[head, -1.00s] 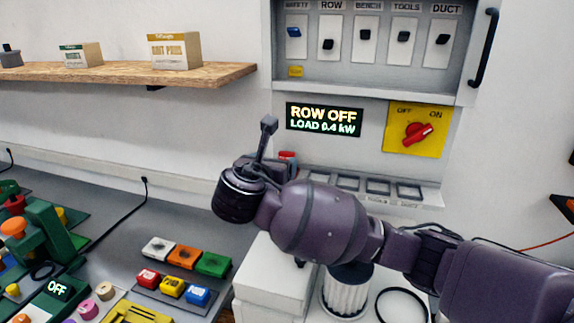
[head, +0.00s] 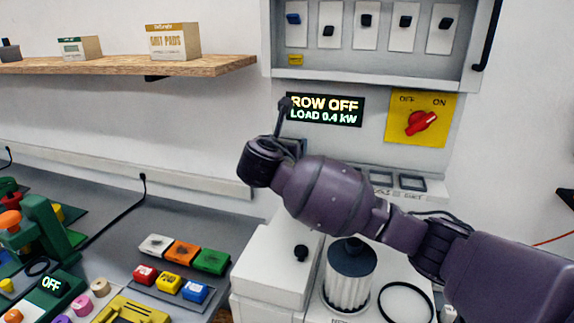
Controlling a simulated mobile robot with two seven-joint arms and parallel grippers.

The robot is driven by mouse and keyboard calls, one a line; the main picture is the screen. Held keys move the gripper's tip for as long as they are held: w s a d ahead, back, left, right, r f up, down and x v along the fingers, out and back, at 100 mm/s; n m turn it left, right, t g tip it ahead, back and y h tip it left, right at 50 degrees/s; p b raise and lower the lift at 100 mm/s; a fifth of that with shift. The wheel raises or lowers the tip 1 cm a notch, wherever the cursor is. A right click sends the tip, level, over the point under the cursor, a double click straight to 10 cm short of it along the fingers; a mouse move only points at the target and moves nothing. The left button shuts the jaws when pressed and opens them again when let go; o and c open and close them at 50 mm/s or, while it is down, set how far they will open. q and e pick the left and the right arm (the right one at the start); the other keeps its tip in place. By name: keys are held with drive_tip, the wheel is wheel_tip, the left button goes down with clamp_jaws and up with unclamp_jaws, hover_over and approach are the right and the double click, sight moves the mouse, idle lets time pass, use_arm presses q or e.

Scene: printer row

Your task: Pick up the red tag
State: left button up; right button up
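No red tag can be made out for certain. My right arm crosses from the right, in front of the panel's lower ledge (head: 425,203), and hides much of it. My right gripper (head: 284,104) points up at the lower left corner of the ROW OFF display (head: 325,110). It is small and seen edge-on, so its opening and any hold cannot be told. A red block (head: 144,275) sits in the front row of a tray on the left bench, far from the gripper. My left gripper is out of view.
A yellow plate (head: 420,119) with a red rotary switch is on the panel. A white box with a black knob (head: 301,253) and a ribbed canister (head: 348,279) stand below my arm. A wooden shelf (head: 120,67) is at upper left.

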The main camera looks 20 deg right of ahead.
drive_tip(key=shift+w+d+f, duration=0.1)
drive_tip(key=shift+w+d, duration=0.1)
drive_tip(key=shift+w, duration=0.1)
drive_tip(key=c, duration=1)
